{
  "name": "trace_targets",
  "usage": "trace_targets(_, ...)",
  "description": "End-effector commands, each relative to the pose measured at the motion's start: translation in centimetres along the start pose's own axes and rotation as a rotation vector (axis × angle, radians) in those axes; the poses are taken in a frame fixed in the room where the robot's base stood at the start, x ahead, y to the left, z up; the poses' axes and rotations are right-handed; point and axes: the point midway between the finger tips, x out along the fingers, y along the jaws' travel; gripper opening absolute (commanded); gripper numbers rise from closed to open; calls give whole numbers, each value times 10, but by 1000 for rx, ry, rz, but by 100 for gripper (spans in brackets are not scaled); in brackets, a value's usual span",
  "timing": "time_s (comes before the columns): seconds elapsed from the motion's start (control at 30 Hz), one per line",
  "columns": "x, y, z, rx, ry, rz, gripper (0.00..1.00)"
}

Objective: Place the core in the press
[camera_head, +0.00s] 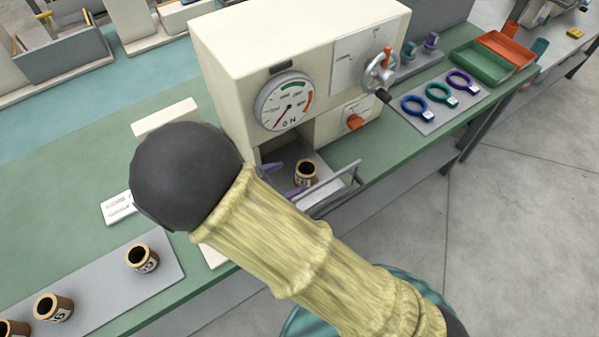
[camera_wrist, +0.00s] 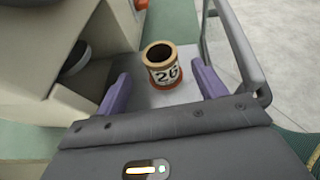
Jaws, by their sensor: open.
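A brown cardboard-like core (camera_head: 306,172) with a pale number label stands upright in the low opening of the cream press (camera_head: 243,60). In the wrist view the core (camera_wrist: 162,68) shows the number 26 and an open top. It stands on the press's grey plate (camera_wrist: 140,97). My gripper (camera_wrist: 160,92) has purple fingers, one on each side of the core, with gaps between them and it. The gripper is open and holds nothing. In the head view my arm hides most of the gripper; one purple finger shows left of the core.
A grey hinged guard frame (camera_head: 340,190) stands open beside the press opening. Several other cores stand on a grey mat (camera_head: 110,290) at lower left. Ring-shaped tools lie on a grey board (camera_head: 435,119) at right, near green and orange trays (camera_head: 482,62).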

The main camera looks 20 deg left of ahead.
Motion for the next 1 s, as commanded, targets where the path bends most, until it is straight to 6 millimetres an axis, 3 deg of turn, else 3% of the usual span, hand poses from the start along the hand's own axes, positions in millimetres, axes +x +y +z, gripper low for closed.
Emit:
trace_targets(0.1,-17,1,-1,2,0,3,70)
trace_targets(0.23,-26,0,0,1,1,0,70)
trace_targets(1.0,-26,0,0,0,0,0,70)
